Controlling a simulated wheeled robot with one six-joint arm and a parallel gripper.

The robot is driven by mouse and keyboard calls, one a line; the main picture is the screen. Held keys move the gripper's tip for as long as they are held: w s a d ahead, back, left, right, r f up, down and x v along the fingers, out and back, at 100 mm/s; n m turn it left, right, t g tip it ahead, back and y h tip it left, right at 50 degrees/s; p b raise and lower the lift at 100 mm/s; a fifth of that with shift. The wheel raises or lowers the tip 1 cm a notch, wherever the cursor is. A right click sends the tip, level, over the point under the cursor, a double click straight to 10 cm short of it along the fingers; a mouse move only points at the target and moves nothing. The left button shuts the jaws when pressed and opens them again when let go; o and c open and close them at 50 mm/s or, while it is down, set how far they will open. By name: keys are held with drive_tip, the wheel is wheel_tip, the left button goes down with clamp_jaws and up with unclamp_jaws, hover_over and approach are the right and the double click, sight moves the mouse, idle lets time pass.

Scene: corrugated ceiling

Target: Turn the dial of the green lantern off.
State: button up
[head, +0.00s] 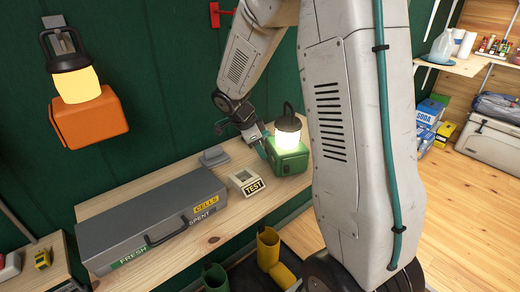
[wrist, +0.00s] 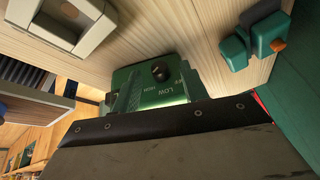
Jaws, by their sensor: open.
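The green lantern (head: 289,158) stands upright on the wooden bench, its globe (head: 288,137) glowing warm white under a dark cap and handle. In the wrist view its green face (wrist: 150,88) shows a dark round dial (wrist: 160,72) beside the printed word LOW; other lettering is too small to read surely. My gripper (head: 262,146) hangs just left of the lantern in the head view, close to its side; I cannot tell whether it touches. The dial is not discernible in the head view.
A cream TEST block (head: 246,183) and a long grey case (head: 150,219) lie left of the lantern. A small grey item (head: 214,156) sits behind them. A lit orange lantern (head: 88,120) hangs on the green wall.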

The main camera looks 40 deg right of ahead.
drive_tip(key=shift+d+f, duration=0.25)
drive_tip(key=shift+f, duration=0.35)
clamp_jaws()
